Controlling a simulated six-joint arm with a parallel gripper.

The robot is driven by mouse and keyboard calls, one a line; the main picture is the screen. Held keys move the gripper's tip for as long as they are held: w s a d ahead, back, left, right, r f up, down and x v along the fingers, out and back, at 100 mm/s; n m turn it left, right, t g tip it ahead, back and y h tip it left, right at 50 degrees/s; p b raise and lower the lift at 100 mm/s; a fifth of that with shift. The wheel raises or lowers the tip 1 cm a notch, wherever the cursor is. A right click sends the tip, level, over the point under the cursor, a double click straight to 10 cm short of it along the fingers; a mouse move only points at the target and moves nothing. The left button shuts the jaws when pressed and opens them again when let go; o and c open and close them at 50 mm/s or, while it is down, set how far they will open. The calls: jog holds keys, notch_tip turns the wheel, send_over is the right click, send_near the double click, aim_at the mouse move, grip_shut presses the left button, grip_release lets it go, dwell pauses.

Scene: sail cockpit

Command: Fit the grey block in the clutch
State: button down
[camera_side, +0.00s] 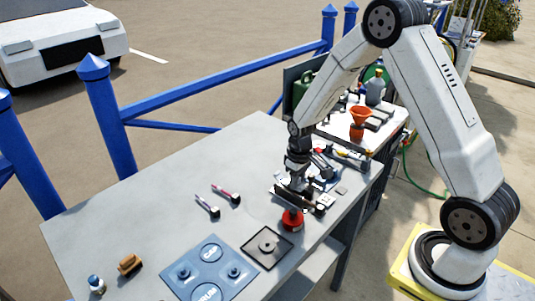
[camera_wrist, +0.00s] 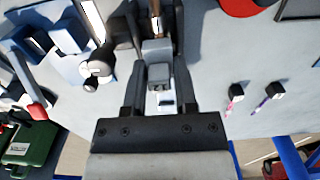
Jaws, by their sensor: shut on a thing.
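In the wrist view my gripper (camera_wrist: 163,95) has its two dark fingers closed on the grey block (camera_wrist: 157,73), which sits between them. In the side view my gripper (camera_side: 297,188) is low over the right part of the grey bench, and the block cannot be made out there. A dark fitting with a brown strip (camera_wrist: 155,12), which may be the clutch, lies just beyond the block in the wrist view. I cannot tell whether the block touches it or is inside it. My fingers and the block hide part of this fitting.
A red object (camera_side: 292,219) stands close in front of my gripper, beside a dark square tray (camera_side: 246,251). Blue parts (camera_wrist: 62,40) and a black-and-white cylinder (camera_wrist: 97,68) lie to the left in the wrist view.

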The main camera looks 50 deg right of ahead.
jog(key=shift+f, duration=0.85)
dwell(2.6)
jog(key=shift+r, duration=0.65)
dwell(0.3)
jog(key=shift+f, duration=0.6)
dwell(1.1)
grip_release()
jog(key=shift+s+r, duration=0.1)
jog(key=shift+r, duration=0.05)
dwell(0.4)
jog(key=shift+r, duration=2.85)
